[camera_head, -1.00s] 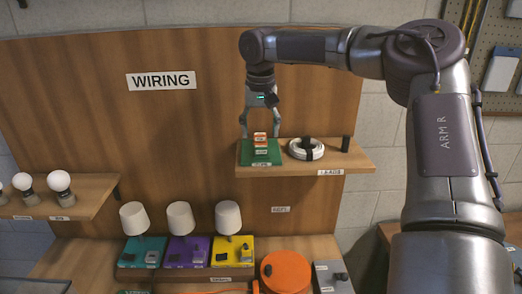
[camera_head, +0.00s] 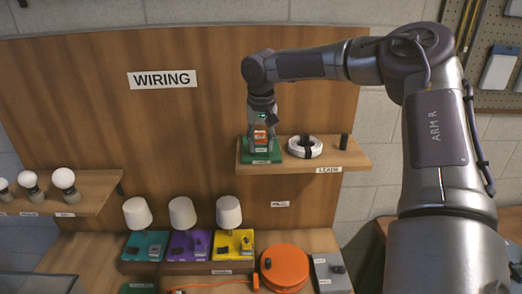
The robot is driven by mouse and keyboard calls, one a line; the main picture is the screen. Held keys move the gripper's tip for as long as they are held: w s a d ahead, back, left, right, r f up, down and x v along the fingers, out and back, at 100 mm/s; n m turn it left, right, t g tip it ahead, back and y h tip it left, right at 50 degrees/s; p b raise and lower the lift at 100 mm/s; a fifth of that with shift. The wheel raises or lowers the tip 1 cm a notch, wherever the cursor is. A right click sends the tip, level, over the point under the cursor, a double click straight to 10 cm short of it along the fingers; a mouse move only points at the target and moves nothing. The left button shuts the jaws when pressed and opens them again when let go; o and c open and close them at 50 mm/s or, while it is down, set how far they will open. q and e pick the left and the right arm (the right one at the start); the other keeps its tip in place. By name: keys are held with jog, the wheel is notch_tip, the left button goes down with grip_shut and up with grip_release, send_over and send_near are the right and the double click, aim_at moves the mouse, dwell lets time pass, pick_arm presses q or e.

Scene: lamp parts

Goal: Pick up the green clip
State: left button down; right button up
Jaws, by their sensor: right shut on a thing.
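My right gripper (camera_head: 261,147) points straight down over the green holder (camera_head: 276,156) on the right shelf. A short stack of small clips stands on this holder, with orange-red ones (camera_head: 260,135) showing between the fingers. The fingers are closed in on both sides of the stack, with their tips low, near the holder. The green clip is low in the stack and mostly hidden by the fingers, which are shut on it as far as I can tell. It appears to be still at the holder, not raised. My left gripper is not in view.
A white cable coil (camera_head: 304,147) and a small black cylinder (camera_head: 344,142) stand on the shelf (camera_head: 310,167), right of the holder. Below are several lamps on coloured bases, an orange reel (camera_head: 285,268) and a grey box (camera_head: 331,273). Bulbs stand on the left shelf (camera_head: 97,190).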

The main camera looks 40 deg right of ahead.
aim_at(261, 144)
jog(key=shift+r, duration=0.3)
notch_tip(261, 144, up, 9)
jog(key=b, duration=0.3)
jog(key=shift+r, duration=0.2)
